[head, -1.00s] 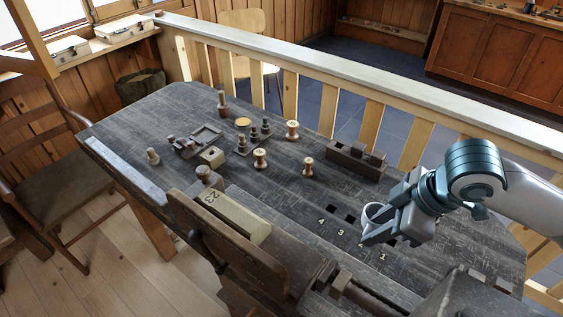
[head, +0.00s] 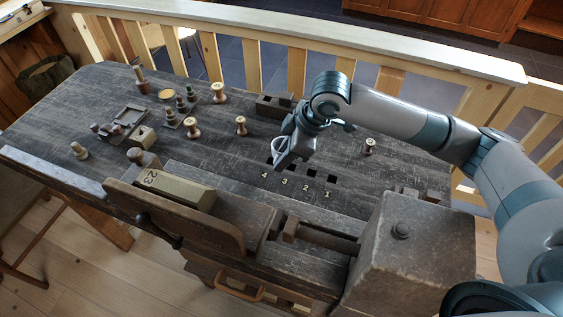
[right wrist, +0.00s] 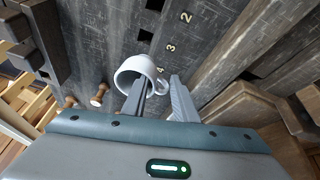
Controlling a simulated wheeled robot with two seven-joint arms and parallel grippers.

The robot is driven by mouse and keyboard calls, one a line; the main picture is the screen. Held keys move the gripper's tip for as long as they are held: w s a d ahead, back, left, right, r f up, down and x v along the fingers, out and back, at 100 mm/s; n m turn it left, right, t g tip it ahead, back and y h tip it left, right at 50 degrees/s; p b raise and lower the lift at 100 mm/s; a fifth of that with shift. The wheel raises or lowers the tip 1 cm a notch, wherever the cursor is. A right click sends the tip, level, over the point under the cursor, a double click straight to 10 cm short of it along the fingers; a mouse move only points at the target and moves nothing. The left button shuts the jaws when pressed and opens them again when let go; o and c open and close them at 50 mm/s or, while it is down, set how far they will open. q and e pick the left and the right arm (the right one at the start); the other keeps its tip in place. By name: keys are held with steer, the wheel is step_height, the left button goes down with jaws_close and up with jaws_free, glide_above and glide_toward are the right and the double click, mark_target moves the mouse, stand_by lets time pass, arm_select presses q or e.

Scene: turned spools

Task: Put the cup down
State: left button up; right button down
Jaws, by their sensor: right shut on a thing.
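A white cup (head: 277,151) is held by my right gripper (head: 281,163) over the dark bench top, near the square hole marked 4. In the right wrist view the cup (right wrist: 133,67) shows its round rim and a looped handle, with the fingers (right wrist: 158,100) at its near side. The gripper is shut on it; which part the fingers pinch is hard to tell. I cannot tell whether the cup's base touches the bench. My left gripper is not in view.
Several wooden spools, such as one (head: 217,92), stand on the workbench (head: 330,150). A dark block holder (head: 273,104) lies behind the cup. A lone spool (head: 369,146) stands to the right. A vise (head: 180,215) and wooden block (head: 178,190) are in front.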

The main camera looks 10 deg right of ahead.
steer(key=shift+w+a+f, duration=0.1)
steer(key=shift+w+f, duration=0.1)
steer(key=shift+w, duration=0.1)
steer(key=shift+f, duration=0.15)
steer(key=shift+f+p, duration=0.6)
steer(key=shift+f, duration=1.25)
steer(key=c, duration=1.4)
jaws_free()
